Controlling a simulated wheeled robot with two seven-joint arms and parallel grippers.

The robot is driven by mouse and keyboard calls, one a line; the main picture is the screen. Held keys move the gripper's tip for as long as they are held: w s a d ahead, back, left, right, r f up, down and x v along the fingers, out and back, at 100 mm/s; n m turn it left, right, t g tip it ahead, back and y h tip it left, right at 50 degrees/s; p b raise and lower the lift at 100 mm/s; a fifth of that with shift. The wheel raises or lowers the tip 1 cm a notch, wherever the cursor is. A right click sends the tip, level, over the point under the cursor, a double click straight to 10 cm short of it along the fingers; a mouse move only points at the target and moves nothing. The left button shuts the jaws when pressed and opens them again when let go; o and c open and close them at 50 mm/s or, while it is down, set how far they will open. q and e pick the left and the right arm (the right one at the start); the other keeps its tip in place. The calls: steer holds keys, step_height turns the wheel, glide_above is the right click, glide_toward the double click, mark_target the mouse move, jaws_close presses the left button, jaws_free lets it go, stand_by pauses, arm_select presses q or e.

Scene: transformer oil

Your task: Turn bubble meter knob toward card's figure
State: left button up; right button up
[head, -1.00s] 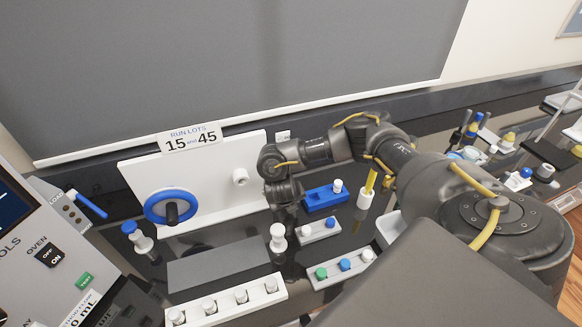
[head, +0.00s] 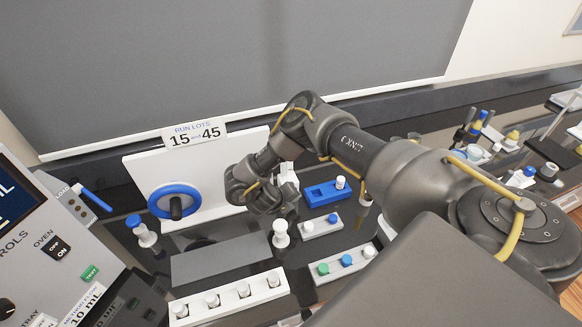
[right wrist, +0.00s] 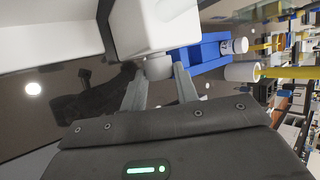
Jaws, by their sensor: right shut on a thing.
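In the head view, my right wrist covers most of the white body (head: 288,172), and the knob is hidden. No scale or reading on the meter is visible. My left gripper is not in view.
The white panel (head: 215,190) carries a blue ring (head: 174,199) with a dark handle. A blue tray (head: 325,192) sits just right of my right wrist. A white rack (head: 230,300), a grey slab (head: 220,260) and small vial holders lie in front. A control console stands at left.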

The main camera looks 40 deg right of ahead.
steer(key=o, duration=1)
steer(key=shift+a+r, duration=0.1)
steer(key=shift+a, duration=0.15)
steer(key=b+v, duration=0.2)
steer(key=v, duration=0.8)
steer(key=shift+s+r, duration=0.15)
